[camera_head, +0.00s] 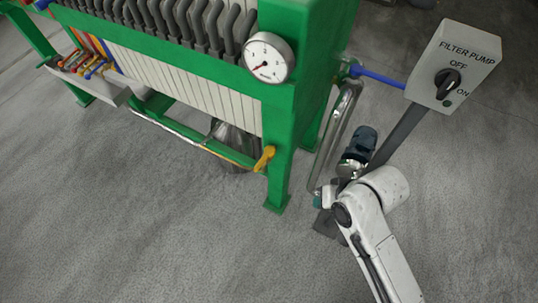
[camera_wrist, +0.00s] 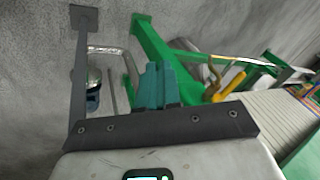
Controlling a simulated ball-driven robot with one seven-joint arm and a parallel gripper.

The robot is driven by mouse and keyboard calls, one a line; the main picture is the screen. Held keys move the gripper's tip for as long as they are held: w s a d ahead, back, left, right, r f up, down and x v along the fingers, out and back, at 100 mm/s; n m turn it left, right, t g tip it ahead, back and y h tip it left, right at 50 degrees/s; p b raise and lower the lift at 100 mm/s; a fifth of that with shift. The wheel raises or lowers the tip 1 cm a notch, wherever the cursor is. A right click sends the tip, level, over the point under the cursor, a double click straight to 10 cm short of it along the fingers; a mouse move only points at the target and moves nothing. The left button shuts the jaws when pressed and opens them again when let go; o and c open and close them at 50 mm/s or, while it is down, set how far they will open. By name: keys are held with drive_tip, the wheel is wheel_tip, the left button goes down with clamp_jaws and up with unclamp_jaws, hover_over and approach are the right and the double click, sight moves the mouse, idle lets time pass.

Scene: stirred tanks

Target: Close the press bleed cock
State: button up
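The likely bleed cock is a small fitting with a yellow lever (camera_head: 264,159) on the lower end of the green press frame, left of the corner leg. No label on it is readable. The lever slants up to the right in the head view. In the wrist view the yellow lever (camera_wrist: 229,87) lies right of my fingers, beside a curved brass-coloured piece (camera_wrist: 213,74). My gripper (camera_head: 318,201) is low, right of the green leg and apart from the lever, partly hidden by my arm. In the wrist view its teal fingers (camera_wrist: 166,86) look together, with nothing visible between them.
A pressure gauge (camera_head: 268,58) sits on the green frame (camera_head: 290,110). A blue lever (camera_head: 378,76) is at its right. A filter pump switch box (camera_head: 454,65) stands on a post near a pump motor (camera_head: 360,143) and bent metal pipe (camera_head: 337,125). Floor in front is clear.

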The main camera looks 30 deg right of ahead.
sight(262, 161)
drive_tip(key=w+r+m+t+p, duration=0.1)
drive_tip(key=w+r+m, duration=0.1)
drive_tip(key=w+r+m+t+y+p, duration=0.1)
drive_tip(key=w+r+m, duration=0.1)
drive_tip(key=w+r+m+t+p, duration=0.1)
drive_tip(key=w+r+m, duration=0.1)
drive_tip(key=r, duration=0.1)
drive_tip(key=shift+w+a+r+y, duration=0.1)
drive_tip(key=shift+w+a+y, duration=0.15)
drive_tip(key=shift+a+y, duration=0.15)
clamp_jaws()
drive_tip(key=w+a+r+b+x, duration=0.1)
drive_tip(key=w+b+x, duration=0.1)
drive_tip(key=x, duration=1.1)
drive_tip(key=shift+r, duration=0.3)
